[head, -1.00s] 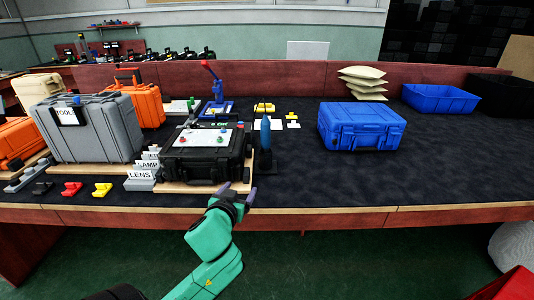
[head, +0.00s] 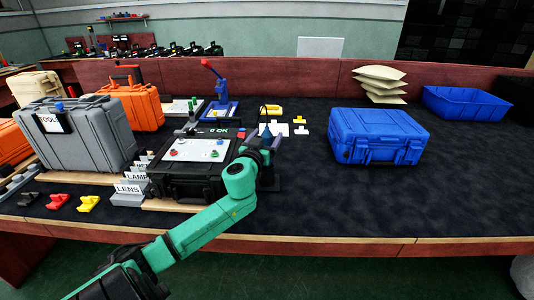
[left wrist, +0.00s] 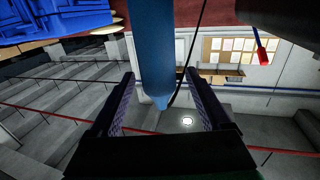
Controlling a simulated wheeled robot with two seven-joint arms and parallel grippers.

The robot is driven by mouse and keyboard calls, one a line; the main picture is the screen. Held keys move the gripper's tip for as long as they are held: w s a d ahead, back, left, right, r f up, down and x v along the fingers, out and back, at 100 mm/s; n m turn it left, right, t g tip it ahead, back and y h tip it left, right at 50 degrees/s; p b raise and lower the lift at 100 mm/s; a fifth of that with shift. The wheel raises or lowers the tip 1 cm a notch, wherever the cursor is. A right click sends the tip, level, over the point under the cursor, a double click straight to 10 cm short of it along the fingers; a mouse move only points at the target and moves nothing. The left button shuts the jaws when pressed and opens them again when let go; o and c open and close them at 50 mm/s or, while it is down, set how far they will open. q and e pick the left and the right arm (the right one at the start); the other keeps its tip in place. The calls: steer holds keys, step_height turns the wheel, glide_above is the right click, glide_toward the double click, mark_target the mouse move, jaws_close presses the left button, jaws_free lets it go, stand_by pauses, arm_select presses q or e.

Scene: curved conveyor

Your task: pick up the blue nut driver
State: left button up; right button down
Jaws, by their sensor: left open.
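The blue nut driver (left wrist: 150,50) shows in the left wrist view as a blue shaft with a tapered end, between the two fingers of my left gripper (left wrist: 162,95). Gaps show on both sides of it, so the fingers are apart and not closed on it. In the head view only a small blue part of the driver (head: 265,130) shows; my left gripper (head: 269,137) and wrist cover the rest. The black stand beneath it (head: 270,182) is partly hidden by my arm. My right gripper is out of view.
A black case (head: 180,182) with a white panel stands just left of my gripper. A blue case (head: 378,133) stands to the right, with clear dark tabletop between.

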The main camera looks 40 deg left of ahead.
arm_select(q)
steer(key=x, duration=0.3)
steer(key=shift+w, duration=0.15)
jaws_close()
stand_by(1.2)
